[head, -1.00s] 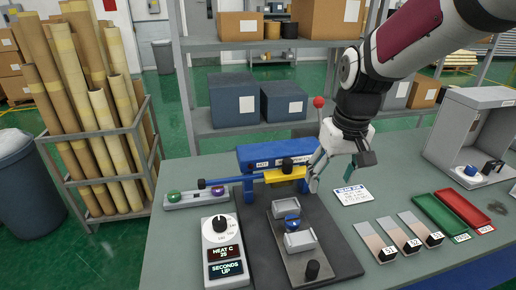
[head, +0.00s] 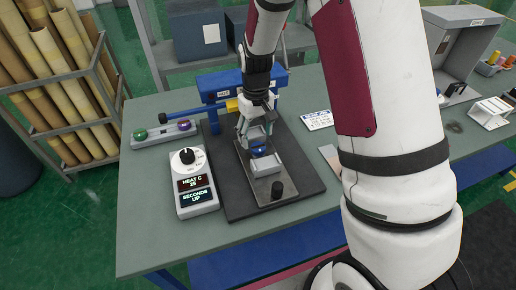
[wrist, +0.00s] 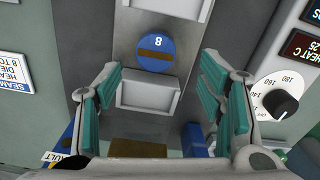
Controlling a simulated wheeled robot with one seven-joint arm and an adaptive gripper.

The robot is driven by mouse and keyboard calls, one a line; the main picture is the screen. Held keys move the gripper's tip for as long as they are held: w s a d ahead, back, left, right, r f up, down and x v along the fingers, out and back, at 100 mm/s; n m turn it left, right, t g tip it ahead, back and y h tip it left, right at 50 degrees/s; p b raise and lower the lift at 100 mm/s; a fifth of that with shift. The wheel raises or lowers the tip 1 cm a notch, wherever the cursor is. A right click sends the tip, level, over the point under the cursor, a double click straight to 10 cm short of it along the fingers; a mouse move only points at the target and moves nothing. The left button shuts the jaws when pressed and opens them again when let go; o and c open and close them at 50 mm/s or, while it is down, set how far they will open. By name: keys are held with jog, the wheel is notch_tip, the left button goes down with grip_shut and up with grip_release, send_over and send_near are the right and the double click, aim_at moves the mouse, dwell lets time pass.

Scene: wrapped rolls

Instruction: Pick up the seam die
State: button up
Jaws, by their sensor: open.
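A round blue piece marked 8 with a brown bar across it, which looks like the seam die (wrist: 155,49), sits between two pale grey blocks on a grey plate. It shows small and blue in the head view (head: 259,151). My gripper (wrist: 160,82) is open, its teal-padded fingers spread to either side of the near grey block (wrist: 149,94) in the wrist view. The blue piece lies just beyond the fingertips. In the head view my gripper (head: 255,127) is above the plate, just behind the blue piece, partly hiding the far block.
A heat control box (head: 195,183) with a dial stands left of the plate. The blue press frame (head: 212,86) with its lever is close behind my gripper. A black knob (head: 277,189) stands at the plate's near end. A lettered card (head: 318,120) lies to the right.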

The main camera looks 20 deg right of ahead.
aim_at(258, 146)
jog(key=f, duration=0.3)
jog(key=f+p, duration=0.1)
jog(key=f, duration=0.1)
jog(key=shift+s+d, duration=0.15)
jog(key=shift+d, duration=0.1)
jog(key=shift+f, duration=0.6)
grip_shut()
